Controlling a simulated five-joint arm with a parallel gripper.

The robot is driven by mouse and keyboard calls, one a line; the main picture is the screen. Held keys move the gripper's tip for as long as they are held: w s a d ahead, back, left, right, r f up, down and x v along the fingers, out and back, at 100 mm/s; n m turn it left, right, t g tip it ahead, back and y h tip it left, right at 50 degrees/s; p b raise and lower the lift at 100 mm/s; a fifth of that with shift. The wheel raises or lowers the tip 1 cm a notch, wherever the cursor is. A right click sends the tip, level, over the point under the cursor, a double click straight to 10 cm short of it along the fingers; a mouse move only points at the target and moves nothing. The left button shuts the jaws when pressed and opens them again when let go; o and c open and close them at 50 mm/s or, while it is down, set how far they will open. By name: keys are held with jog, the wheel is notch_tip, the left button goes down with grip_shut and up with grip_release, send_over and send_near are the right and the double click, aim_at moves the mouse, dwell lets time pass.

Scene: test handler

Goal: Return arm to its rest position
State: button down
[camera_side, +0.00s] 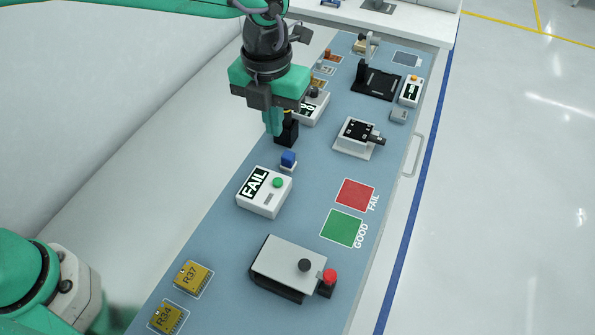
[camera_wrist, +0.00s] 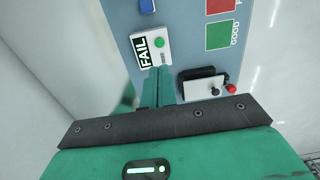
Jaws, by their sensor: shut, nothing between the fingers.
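My gripper (camera_side: 273,130) is green, points down and is shut with nothing in it. In the side view it hangs over the blue-grey work surface (camera_side: 222,240), by the left edge, behind the white FAIL box (camera_side: 265,204). In the wrist view its green fingers (camera_wrist: 158,86) lie together, just below the FAIL box (camera_wrist: 150,47) in the picture. A blue button (camera_side: 288,158) sits close to the gripper in the side view. I cannot tell the exact height of the fingertips.
A red pad (camera_side: 355,195) and a green pad (camera_side: 343,228) lie on the right. A white box (camera_side: 290,265) with a black knob and red button (camera_side: 329,277) stands in front. Yellow R37 (camera_side: 194,278) and R34 (camera_side: 168,317) parts lie near left. Black fixtures (camera_side: 375,82) stand behind.

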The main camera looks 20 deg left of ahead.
jog(key=s+a+r+n+t, duration=0.15)
jog(key=a+r+n, duration=0.25)
jog(key=a+n, duration=0.4)
jog(key=s+a+r+n+t, duration=0.1)
jog(key=s+a+r+n, duration=0.25)
jog(key=a+n, duration=0.5)
jog(key=s+a+n+t, duration=0.3)
jog(key=s+a+n, duration=0.8)
jog(key=n, duration=0.8)
jog(key=shift+s+a+f, duration=0.35)
jog(key=shift+a, duration=0.5)
